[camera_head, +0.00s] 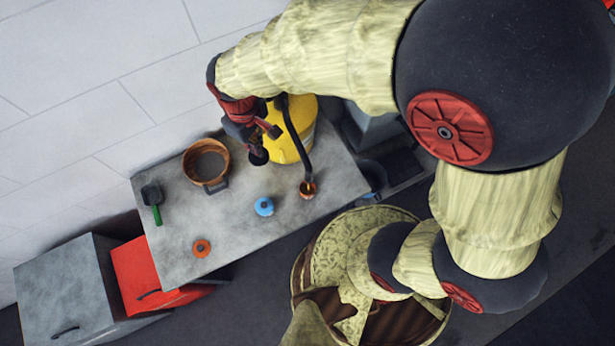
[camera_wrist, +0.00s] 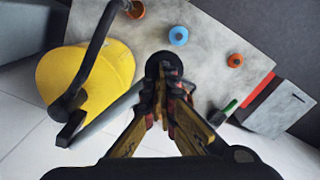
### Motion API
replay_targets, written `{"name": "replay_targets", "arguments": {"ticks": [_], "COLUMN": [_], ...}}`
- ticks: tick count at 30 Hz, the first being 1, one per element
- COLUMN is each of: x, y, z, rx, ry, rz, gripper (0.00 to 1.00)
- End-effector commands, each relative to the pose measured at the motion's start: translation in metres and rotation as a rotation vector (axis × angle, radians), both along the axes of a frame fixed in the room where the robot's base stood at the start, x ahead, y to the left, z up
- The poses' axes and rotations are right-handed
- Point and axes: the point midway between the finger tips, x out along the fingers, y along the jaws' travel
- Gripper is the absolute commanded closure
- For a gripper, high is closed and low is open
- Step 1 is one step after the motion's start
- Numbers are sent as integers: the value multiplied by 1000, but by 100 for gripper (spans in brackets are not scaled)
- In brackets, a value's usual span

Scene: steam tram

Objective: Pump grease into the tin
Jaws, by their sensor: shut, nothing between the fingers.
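The yellow pump drum (camera_head: 297,140) stands at the back of the grey bench. Its black curved spout (camera_head: 298,135) comes down to a small copper-coloured tin (camera_head: 308,188). The tin is partly cut off at the top of the wrist view (camera_wrist: 136,9). A grey lever (camera_wrist: 118,103) runs from beside the drum to a round black knob (camera_wrist: 163,66). My gripper (camera_wrist: 167,96) is shut, with its fingertips over the knob; I cannot tell whether they touch it. In the head view my gripper (camera_head: 259,145) is just left of the drum.
A brown pan (camera_head: 206,162) sits left of my gripper, by the wall. A blue round item (camera_head: 264,206), an orange round item (camera_head: 202,248) and a green-handled scoop (camera_head: 152,197) lie on the bench (camera_head: 232,232). Grey and red cabinets (camera_head: 65,285) stand lower left.

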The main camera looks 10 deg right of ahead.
Motion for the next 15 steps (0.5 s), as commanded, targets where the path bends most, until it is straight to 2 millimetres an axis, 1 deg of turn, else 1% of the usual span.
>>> {"name": "replay_targets", "arguments": {"ticks": [1, 15], "x": [0, -1], "y": [0, 0], "z": [-5, -29], "rx": [-1, -1], "ry": [1, 2], "rz": [0, 0], "gripper": [100, 100]}}
